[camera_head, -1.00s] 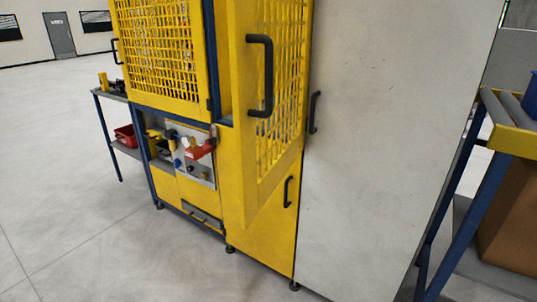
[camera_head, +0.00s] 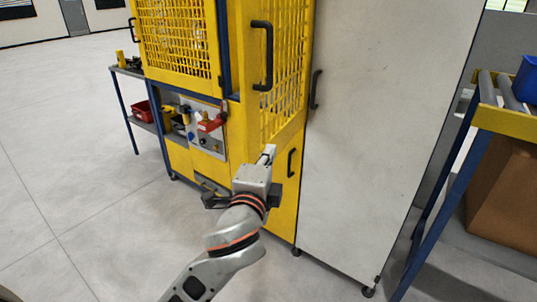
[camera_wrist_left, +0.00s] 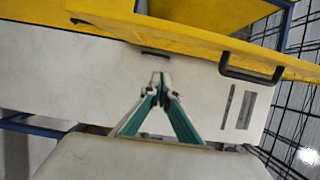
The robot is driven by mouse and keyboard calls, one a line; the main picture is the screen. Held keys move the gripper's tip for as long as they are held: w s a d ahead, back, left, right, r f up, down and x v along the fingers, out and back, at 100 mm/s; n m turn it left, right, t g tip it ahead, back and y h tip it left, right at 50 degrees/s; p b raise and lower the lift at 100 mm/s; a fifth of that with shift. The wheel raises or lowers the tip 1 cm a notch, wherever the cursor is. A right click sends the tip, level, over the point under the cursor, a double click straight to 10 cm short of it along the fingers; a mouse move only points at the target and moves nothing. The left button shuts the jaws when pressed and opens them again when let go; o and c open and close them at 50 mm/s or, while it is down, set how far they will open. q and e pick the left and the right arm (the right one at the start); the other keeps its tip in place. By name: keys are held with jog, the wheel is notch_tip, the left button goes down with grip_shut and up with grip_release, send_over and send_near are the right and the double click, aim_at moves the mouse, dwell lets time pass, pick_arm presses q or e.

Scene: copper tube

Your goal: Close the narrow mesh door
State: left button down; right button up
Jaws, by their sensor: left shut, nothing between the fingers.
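The narrow mesh door (camera_head: 243,100) is a yellow framed panel with a black bar handle (camera_head: 264,55). It stands open, swung out from the yellow machine. The door's yellow edge (camera_wrist_left: 190,40) and black handle (camera_wrist_left: 250,74) lie beyond the fingers. My right gripper is in neither view.
The wider mesh door (camera_head: 180,80) is left of the narrow one. A tall white cabinet (camera_head: 370,130) stands right of the machine. A roller stand (camera_head: 505,122) is at far right. Floor at left is open.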

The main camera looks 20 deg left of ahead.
aim_at(261, 136)
pick_arm(q)
jog(key=w+a, duration=0.1)
jog(key=w, duration=0.1)
jog(key=w+a, duration=0.2)
jog(key=w, duration=0.1)
jog(key=w+a, duration=0.1)
jog(key=w, duration=0.2)
jog(key=shift+a+f, duration=0.1)
jog(key=shift+a, duration=0.1)
